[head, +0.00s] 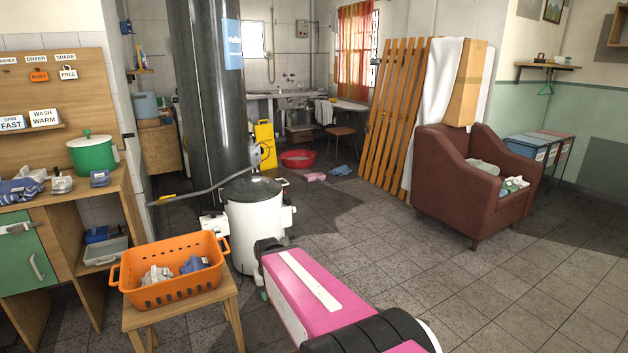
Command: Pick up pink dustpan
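I cannot make out a pink dustpan for certain. A small flat pink thing (314,176) lies on the floor in front of the red basin, far back in the middle; it is too small to tell whether it is a cloth or a dustpan. My pink and white arm reaches forward from the bottom of the head view. Its dark far end is beside the white tub washer (253,225). My gripper's fingers do not show.
An orange basket (172,290) with cloths stands on a wooden stool at the front left. A red basin (298,160), a yellow sign (265,145) and a blue cloth (341,170) are farther back. A brown armchair (450,190) stands right. The tiled floor between is clear.

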